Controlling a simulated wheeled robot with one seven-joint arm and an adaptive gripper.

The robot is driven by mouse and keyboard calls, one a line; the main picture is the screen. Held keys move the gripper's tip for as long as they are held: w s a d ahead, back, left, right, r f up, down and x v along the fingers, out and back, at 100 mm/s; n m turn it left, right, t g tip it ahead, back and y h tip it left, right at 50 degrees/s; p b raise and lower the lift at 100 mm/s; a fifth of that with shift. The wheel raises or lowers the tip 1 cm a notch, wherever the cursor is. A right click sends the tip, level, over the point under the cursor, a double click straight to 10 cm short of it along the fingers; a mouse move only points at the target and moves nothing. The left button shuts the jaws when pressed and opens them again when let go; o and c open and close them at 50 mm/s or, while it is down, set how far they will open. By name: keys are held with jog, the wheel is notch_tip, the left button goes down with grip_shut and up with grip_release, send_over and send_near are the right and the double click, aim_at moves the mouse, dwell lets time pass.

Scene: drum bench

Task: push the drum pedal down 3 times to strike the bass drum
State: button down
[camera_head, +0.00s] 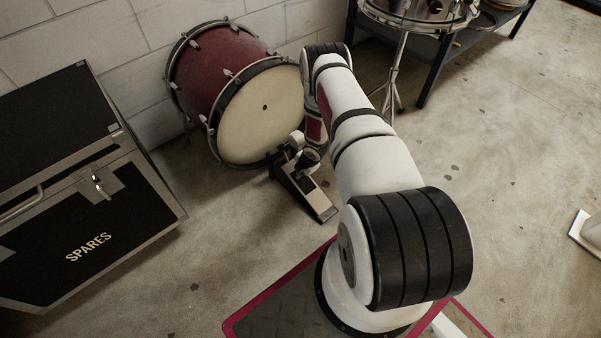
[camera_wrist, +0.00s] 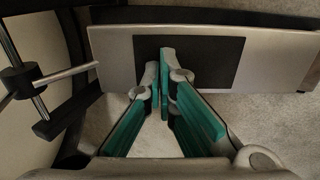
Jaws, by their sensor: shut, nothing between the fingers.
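The red bass drum (camera_head: 218,62) lies on its side by the wall, its cream head (camera_head: 265,112) facing right and toward me. The drum pedal (camera_head: 316,203) stands on the floor in front of the head. In the wrist view its silver footboard (camera_wrist: 275,60) with a dark pad (camera_wrist: 215,58) spans the upper picture. My gripper (camera_wrist: 167,75) is shut and empty, its teal-lined fingertips over the dark pad; I cannot tell if they touch it. Metal rods of the pedal (camera_wrist: 65,75) show at the left, beside the drum head (camera_wrist: 20,120). The beater cannot be made out clearly.
A black case marked SPARES (camera_head: 90,225) stands at the left. A drum on a stand (camera_head: 395,75) and a dark shelf (camera_head: 445,65) are at the back right. The floor at the right is mostly clear.

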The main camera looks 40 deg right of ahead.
aim_at(302, 179)
dwell(0.3)
notch_tip(302, 179, down, 6)
jog(key=b, duration=0.4)
jog(key=shift+s+r, duration=0.1)
jog(key=shift+r, duration=0.1)
jog(key=shift+r+p, duration=1.95)
jog(key=shift+r, duration=0.95)
jog(key=shift+w, duration=0.2)
jog(key=p+v, duration=0.4)
jog(key=v, duration=0.2)
jog(key=shift+p, duration=0.35)
